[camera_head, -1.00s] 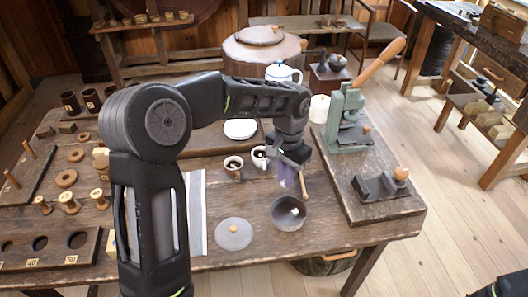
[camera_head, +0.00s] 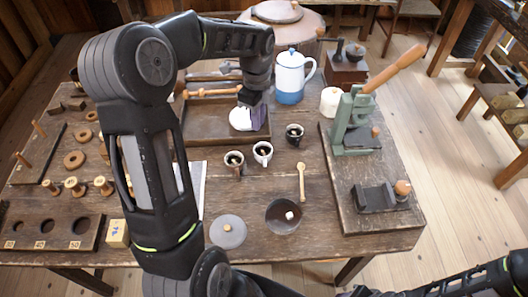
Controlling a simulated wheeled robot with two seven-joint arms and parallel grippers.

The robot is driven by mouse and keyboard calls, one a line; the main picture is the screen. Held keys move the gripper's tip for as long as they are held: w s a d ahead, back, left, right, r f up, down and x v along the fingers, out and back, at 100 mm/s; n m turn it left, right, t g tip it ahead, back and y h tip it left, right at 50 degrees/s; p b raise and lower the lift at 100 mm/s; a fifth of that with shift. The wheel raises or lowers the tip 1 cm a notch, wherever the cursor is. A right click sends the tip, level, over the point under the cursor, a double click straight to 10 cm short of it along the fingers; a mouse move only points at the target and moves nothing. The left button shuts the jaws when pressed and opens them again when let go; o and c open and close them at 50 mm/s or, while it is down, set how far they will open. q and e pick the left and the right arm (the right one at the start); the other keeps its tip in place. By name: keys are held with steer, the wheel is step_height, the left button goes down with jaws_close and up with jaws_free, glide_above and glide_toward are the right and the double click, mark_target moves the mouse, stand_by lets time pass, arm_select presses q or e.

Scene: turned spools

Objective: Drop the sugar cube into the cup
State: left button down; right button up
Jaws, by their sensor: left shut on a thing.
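A white sugar cube (camera_head: 289,215) lies in the dark round bowl (camera_head: 283,222) near the table's front. Three cups stand behind it: a brown cup (camera_head: 234,168), a white cup (camera_head: 263,156) and a black cup (camera_head: 294,138). Each shows a small pale bit at its mouth.
A wooden spoon (camera_head: 301,181) lies behind the bowl, and a knobbed lid (camera_head: 228,231) lies to its left. A blue-and-white pot (camera_head: 290,80) stands behind the cups. A green lever press (camera_head: 354,125) stands on a board at right. Spools and rings lie at left.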

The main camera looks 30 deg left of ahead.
arm_select(q)
steer(key=shift+f, duration=0.1)
step_height(320, 180, down, 6)
steer(key=b, duration=0.4)
steer(key=shift+b, duration=0.35)
steer(key=c, duration=1.4)
jaws_free()
step_height(320, 180, up, 8)
